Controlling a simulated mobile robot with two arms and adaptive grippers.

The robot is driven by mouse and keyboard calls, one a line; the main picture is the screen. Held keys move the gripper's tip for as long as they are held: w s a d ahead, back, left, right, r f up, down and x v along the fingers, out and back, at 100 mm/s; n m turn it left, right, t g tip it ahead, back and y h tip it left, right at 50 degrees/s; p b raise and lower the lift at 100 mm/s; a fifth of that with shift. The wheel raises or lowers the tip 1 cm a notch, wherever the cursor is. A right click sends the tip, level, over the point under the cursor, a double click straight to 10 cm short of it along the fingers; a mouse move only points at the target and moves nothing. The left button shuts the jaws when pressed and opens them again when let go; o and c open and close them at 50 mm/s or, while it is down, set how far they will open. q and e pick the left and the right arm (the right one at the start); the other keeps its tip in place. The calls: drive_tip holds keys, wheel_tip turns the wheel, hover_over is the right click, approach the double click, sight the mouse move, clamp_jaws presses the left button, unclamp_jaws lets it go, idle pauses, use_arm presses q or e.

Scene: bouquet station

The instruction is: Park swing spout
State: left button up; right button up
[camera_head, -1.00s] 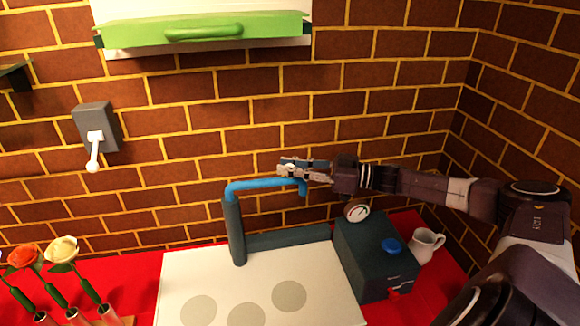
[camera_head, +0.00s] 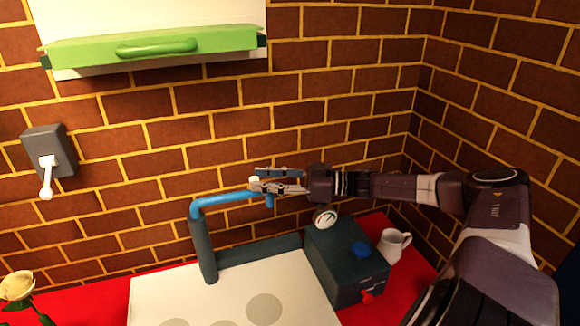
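The swing spout (camera_head: 228,200) is a blue bent pipe on top of a dark upright post (camera_head: 203,250). It reaches right from the post, and its short end turns down. In the head view my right gripper (camera_head: 262,183) comes in from the right, with its fingers overlapping the outer end of the spout. Whether the fingers touch or grip the pipe cannot be told. My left gripper is out of view.
A white board (camera_head: 230,296) with grey discs lies on the red table. A dark box (camera_head: 335,255) with a blue knob, a red tap and a gauge (camera_head: 325,218) stands right of it. A white jug (camera_head: 392,246) stands beside the box. A lever switch (camera_head: 48,158) and a green-handled drawer (camera_head: 155,46) are on the brick wall.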

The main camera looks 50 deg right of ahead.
drive_tip(key=v, duration=0.9)
drive_tip(key=shift+s+d, duration=0.2)
